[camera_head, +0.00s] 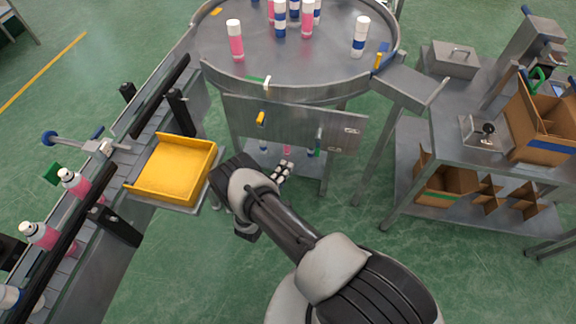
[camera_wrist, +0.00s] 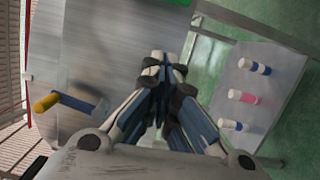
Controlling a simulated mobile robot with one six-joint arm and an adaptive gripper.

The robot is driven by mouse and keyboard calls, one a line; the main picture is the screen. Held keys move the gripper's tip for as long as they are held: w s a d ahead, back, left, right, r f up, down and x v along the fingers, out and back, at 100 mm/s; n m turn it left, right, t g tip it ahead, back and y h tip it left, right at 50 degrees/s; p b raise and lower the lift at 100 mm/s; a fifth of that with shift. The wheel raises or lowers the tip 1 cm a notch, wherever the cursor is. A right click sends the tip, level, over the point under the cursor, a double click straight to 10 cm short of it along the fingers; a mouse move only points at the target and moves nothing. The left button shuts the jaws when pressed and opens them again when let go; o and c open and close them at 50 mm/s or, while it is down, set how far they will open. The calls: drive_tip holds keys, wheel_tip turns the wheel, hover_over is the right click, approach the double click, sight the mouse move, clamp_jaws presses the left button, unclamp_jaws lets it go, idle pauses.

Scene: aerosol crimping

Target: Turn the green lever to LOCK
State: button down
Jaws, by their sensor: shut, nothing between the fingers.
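The green lever (camera_head: 318,142) is on the right part of the grey front panel (camera_head: 290,125) below the round table, and its handle appears to hang down. Small pale labels sit beside it on the panel, too small to read. In the wrist view a green piece (camera_wrist: 180,2), likely this lever, is cut off by the top edge. My gripper (camera_head: 284,168) is in front of and below the panel, left of the lever and apart from it. In the wrist view my gripper (camera_wrist: 162,62) has its fingertips together with nothing between them.
A yellow knob (camera_head: 261,118) is on the panel's left part, also in the wrist view (camera_wrist: 46,102). The round table (camera_head: 330,60) bears several bottles. A yellow tray (camera_head: 175,170) and conveyor stand left. A steel bench (camera_head: 450,110) with boxes stands right.

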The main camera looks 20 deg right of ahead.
sight(319, 143)
drive_tip(key=w+d+b, duration=0.1)
drive_tip(key=w+d, duration=0.2)
drive_tip(key=d, duration=0.6)
drive_tip(key=shift+r, duration=0.15)
drive_tip(key=shift+s+b, duration=0.1)
drive_tip(key=shift+b, duration=0.3)
